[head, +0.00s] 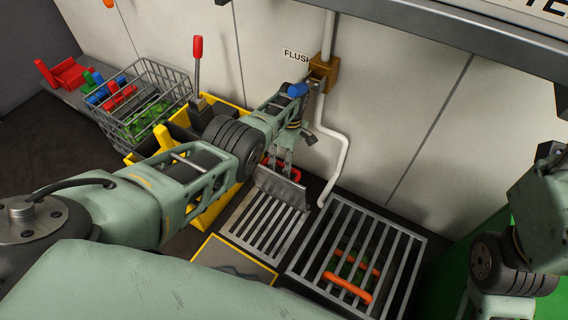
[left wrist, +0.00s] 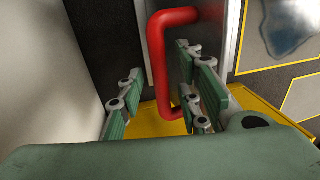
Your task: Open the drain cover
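A red handle (head: 267,168) stands at the back of the left floor grate (head: 262,228), beside a tilted grey plate (head: 279,187). I cannot tell whether this plate is the drain cover. My left gripper (head: 284,160) is over the handle, pointing down. In the left wrist view the red handle (left wrist: 158,58) runs between the spread green-padded fingers of the gripper (left wrist: 160,105), closer to the right finger. A gap shows on its left side, and contact on the right is unclear. The right arm shows at the right edge of the head view, its gripper out of frame.
A right floor grate (head: 395,232) has an orange handle (head: 347,287) and green matter under its bars. A white pipe (head: 343,150) runs down the wall to the floor. A yellow bin (head: 212,212) and wire basket (head: 180,83) stand left; a red-topped lever (head: 197,62) rises behind my arm.

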